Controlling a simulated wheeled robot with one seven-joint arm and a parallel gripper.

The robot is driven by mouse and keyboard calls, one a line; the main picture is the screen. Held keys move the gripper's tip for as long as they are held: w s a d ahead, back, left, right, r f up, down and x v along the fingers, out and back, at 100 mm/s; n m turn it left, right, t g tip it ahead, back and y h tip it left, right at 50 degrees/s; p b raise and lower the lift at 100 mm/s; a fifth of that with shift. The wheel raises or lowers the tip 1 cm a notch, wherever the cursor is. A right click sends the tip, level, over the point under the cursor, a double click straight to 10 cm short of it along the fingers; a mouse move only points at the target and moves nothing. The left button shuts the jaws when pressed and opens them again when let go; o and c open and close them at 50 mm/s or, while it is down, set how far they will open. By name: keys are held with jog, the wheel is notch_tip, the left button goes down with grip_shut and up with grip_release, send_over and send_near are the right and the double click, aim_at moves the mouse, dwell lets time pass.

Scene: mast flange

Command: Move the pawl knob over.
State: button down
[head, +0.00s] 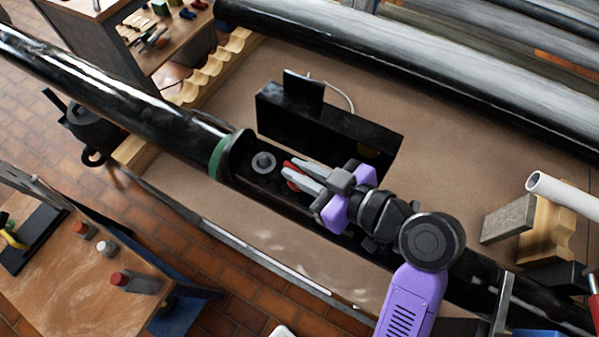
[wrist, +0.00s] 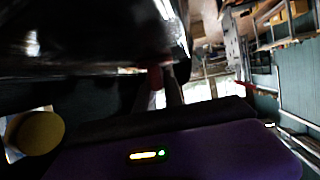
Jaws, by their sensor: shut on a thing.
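A small red piece (head: 291,180), which I take for the pawl knob, shows at the tips of my gripper (head: 300,176) in the head view. The grey fingers are closed on it and hide most of it. It sits at the dark mast fitting, just right of a round grey disc (head: 263,162) and the green band (head: 217,157) on the black mast (head: 130,98). In the wrist view, the fingertips (wrist: 165,88) are close together, with red between or on them. Deep shadow hides the exact contact and the pawl itself.
A black box-like housing (head: 330,128) stands close behind my gripper. A dull yellow disc on it shows in the wrist view (wrist: 40,133). A second thick black tube (head: 420,62) lies farther back. The brown board (head: 460,150) between is mostly clear. A wooden block and white pipe are at right.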

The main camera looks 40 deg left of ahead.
aim_at(300, 172)
jog(key=shift+f+n+g, duration=0.2)
jog(key=shift+n+g, duration=0.2)
jog(key=c, duration=1.4)
grip_release()
jog(key=shift+c, duration=0.2)
jog(key=shift+r, duration=0.2)
notch_tip(300, 172, up, 20)
jog(key=b, duration=0.1)
jog(key=shift+b, duration=0.4)
